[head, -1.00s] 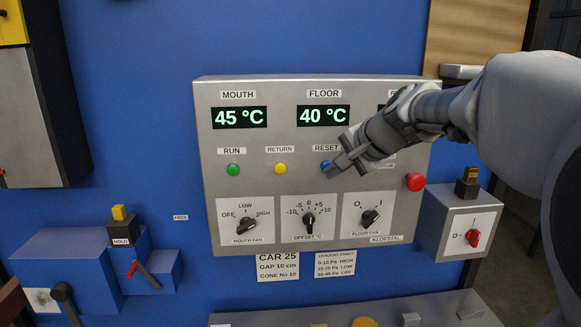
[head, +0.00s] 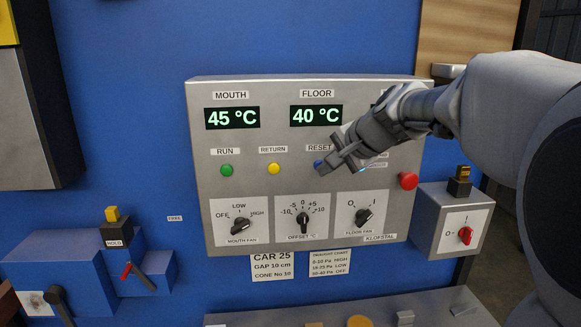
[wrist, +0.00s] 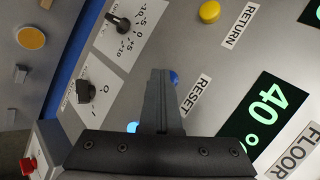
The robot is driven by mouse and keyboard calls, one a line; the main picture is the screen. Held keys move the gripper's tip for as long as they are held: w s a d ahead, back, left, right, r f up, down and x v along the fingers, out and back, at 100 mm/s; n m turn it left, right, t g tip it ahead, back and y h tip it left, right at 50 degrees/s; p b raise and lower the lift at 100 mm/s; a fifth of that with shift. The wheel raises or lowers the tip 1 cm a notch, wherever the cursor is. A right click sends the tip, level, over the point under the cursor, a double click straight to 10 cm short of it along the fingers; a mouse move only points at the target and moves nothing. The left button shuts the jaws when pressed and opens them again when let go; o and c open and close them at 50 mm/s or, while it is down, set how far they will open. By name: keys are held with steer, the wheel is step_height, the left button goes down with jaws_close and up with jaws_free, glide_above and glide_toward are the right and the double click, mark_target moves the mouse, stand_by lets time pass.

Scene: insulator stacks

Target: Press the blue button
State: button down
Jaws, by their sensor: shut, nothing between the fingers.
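The blue button (head: 317,164) sits under the RESET label on the grey control panel (head: 200,185), right of the yellow button. My gripper (head: 324,169) is shut and empty, its fingertips at the button's right side and covering part of it in the head view. In the wrist view the blue button (wrist: 174,77) shows just beyond the shut fingertips (wrist: 160,73), partly hidden by them. I cannot tell whether they touch it or whether it is pushed in.
A bright light-blue spot (head: 362,170) shows beside my gripper. The green button (head: 227,170) and yellow button (head: 274,168) are to the left. A red button (head: 408,181) is at the right. Rotary knobs (head: 303,222) line the panel below. Displays (head: 316,115) are above.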

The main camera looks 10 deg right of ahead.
steer(key=shift+s, duration=0.15)
steer(key=shift+s+b, duration=0.45)
steer(key=shift+s, duration=0.35)
steer(key=shift+s+b, duration=0.95)
steer(key=shift+s, duration=1.55)
